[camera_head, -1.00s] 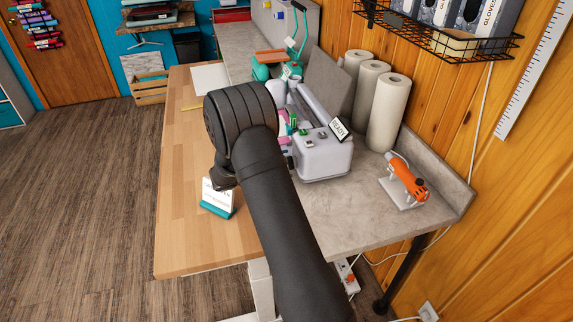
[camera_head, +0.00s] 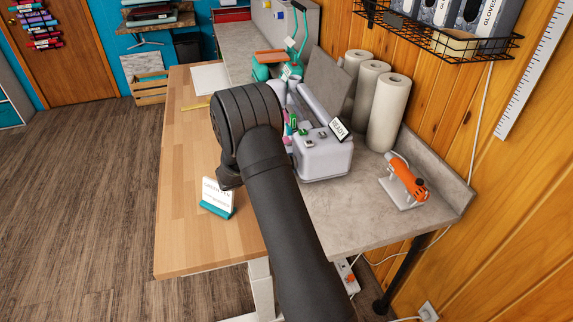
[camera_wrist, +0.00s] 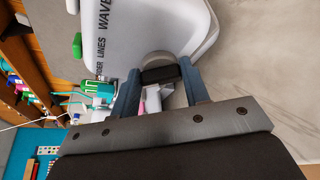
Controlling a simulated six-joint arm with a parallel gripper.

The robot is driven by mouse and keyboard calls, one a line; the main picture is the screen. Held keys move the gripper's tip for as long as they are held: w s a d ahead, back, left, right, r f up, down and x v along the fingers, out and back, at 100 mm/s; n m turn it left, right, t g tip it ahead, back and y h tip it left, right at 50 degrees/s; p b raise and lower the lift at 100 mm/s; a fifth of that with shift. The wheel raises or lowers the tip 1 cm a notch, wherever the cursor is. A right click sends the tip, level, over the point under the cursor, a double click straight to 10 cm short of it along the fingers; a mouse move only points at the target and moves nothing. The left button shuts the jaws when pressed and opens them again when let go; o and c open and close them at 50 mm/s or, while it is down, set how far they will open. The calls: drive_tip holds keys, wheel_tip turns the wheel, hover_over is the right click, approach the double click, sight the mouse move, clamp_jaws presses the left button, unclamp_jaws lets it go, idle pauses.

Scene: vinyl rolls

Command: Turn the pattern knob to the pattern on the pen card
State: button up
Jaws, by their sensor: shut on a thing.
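My gripper (camera_wrist: 160,70) is shut on the pattern knob (camera_wrist: 161,74), a dark grip bar in front of a pale round disc. One blue finger is at each end of the bar. The words WAVE and LINES and a third, partly hidden label stand on the pale machine face (camera_wrist: 140,22) beside it. Which label the knob points to is unclear. In the head view the machine (camera_head: 322,160) is right of my arm, which hides the knob and fingers. A white card (camera_head: 217,193) in a teal stand shows GREEN; its smaller line is unreadable.
A READY sign (camera_head: 339,129) tops the machine. White paper rolls (camera_head: 389,110) stand behind it, and an orange tool (camera_head: 408,179) rests on a stand to the right. The wooden tabletop (camera_head: 190,240) is clear at the front.

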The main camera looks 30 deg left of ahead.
drive_tip(key=shift+s+f+m+t, duration=0.15)
drive_tip(key=shift+m+t, duration=0.4)
drive_tip(key=shift+m, duration=0.5)
drive_tip(key=shift+w+f+m+t, duration=0.1)
drive_tip(key=shift+m+t, duration=0.45)
drive_tip(key=shift+m, duration=0.5)
drive_tip(key=shift+d, duration=0.1)
drive_tip(key=o, duration=1)
drive_tip(key=v, duration=1.7)
drive_tip(key=shift+s, duration=0.3)
